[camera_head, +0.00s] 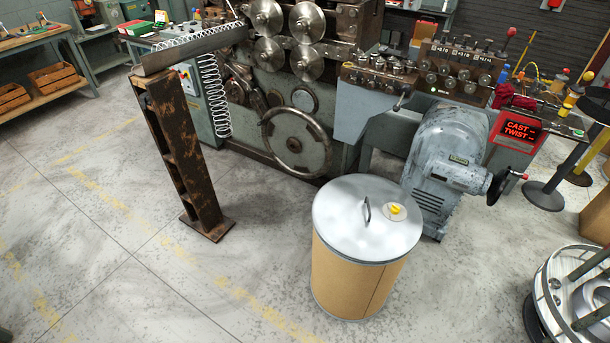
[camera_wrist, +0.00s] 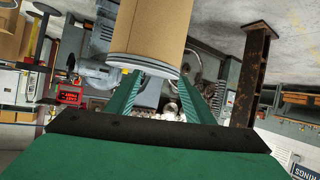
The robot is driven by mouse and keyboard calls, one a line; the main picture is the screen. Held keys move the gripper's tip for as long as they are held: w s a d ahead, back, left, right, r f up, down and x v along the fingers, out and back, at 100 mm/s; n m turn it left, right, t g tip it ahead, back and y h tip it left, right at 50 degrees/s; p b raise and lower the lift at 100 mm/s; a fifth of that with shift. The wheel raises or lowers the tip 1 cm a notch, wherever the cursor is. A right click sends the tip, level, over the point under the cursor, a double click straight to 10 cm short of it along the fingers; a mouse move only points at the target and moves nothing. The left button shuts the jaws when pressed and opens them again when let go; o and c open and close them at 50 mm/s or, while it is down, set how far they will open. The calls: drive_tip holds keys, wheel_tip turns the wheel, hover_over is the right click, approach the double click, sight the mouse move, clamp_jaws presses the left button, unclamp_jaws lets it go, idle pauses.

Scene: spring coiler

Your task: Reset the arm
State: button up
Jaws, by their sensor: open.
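My gripper (camera_wrist: 160,77) shows in the wrist view, where the scene appears upside down. Its two green fingers are apart with nothing between them. A tan drum (camera_wrist: 152,30) stands beyond the fingertips in that view. In the head view, the same drum (camera_head: 350,275) stands upright on the floor, with a grey lid (camera_head: 345,225), a handle and a yellow knob on top. My arm and gripper do not show in the head view.
The spring coiler (camera_head: 290,100) with rollers and a handwheel stands behind. A grey motor housing (camera_head: 445,160) is right of the drum. A rusty post (camera_head: 180,150) holds a chute and hanging spring. A round metal reel (camera_head: 575,290) is at lower right. Floor at left is clear.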

drive_tip(key=s+a+r+t+y, duration=0.1)
drive_tip(key=s+a+r, duration=0.3)
drive_tip(key=r, duration=0.2)
drive_tip(key=s+a+r+n+t+y, duration=0.1)
drive_tip(key=s+a+r, duration=0.3)
drive_tip(key=r, duration=0.3)
drive_tip(key=shift+s+a+r+t, duration=0.2)
drive_tip(key=shift+t, duration=0.1)
